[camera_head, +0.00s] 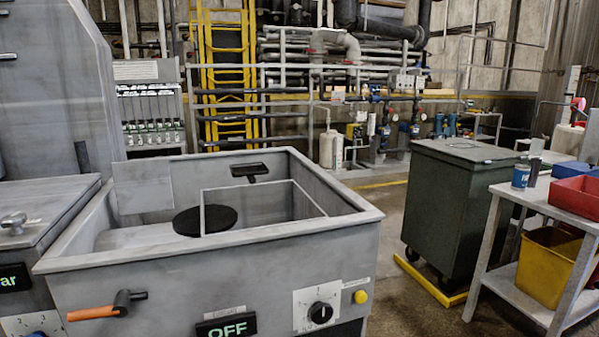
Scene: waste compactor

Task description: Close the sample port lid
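A grey metal compactor (215,270) with an open-topped trough stands in front of me. Inside the trough is a flat black disc (205,220); I cannot tell whether it is a lid or a port opening. A square grey plate (143,187) stands upright at the trough's back left corner. A small black rectangular fitting (249,171) is on the inner back wall. Nothing is clearly recognisable as the sample port lid. Neither of my grippers shows in the head view.
The compactor's front has an orange-handled lever (95,312), an "OFF" display (227,327), a black knob (320,313) and a yellow button (361,297). A dark green wheeled bin (450,205) and a cart (490,240) with bins stand right.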

